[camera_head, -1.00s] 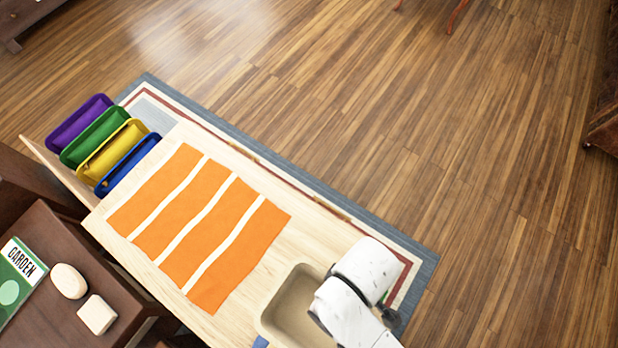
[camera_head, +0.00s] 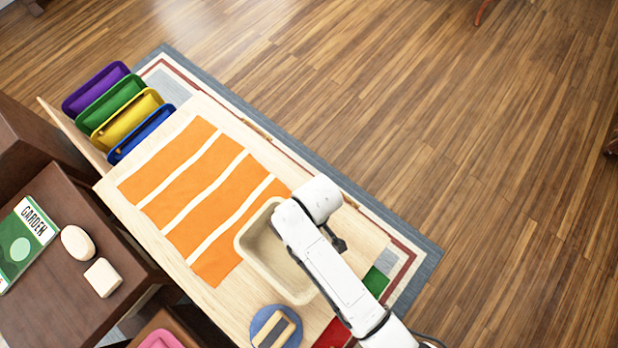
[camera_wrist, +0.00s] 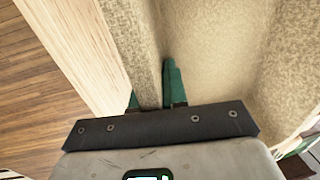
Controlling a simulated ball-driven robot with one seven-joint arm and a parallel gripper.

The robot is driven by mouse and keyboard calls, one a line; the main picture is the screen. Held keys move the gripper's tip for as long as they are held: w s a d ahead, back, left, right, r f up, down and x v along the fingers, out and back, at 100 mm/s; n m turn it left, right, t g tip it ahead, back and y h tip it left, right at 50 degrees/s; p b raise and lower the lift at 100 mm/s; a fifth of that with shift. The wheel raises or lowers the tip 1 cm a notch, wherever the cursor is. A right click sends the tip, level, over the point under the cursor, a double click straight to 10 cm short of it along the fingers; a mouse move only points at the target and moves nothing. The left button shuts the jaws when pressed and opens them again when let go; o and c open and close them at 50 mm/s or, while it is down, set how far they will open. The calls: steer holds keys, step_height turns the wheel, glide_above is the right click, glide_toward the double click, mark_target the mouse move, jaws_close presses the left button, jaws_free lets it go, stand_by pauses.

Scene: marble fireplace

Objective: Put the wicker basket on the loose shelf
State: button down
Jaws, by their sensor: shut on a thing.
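The wicker basket (camera_head: 268,258) is a beige, open, rounded tub in the head view, over the right part of a light wooden top. Its left side overlaps the end of the orange striped cloth (camera_head: 190,190) in the picture. My gripper (camera_head: 337,243) is at the basket's right rim, mostly hidden by my white arm. In the wrist view, the green fingers of my gripper (camera_wrist: 152,92) are on both sides of the basket wall (camera_wrist: 148,45), shut on it. I cannot tell which surface is the loose shelf, or whether the basket touches the top.
Purple, green, yellow and blue trays (camera_head: 120,115) stand at the wooden top's far left end. A blue round item with a brush (camera_head: 276,328) lies at the near edge. A dark table (camera_head: 60,300) at left holds a garden book (camera_head: 25,245) and two pale blocks.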

steer(key=shift+f, duration=1.3)
steer(key=shift+f, duration=0.15)
steer(key=c, duration=1.2)
jaws_free()
steer(key=shift+s+f, duration=0.1)
steer(key=shift+o, duration=0.2)
step_height(320, 180, up, 12)
steer(key=w+d, duration=0.1)
steer(key=shift+w+r+p, duration=0.15)
steer(key=shift+r+p, duration=0.05)
steer(key=shift+p, duration=0.25)
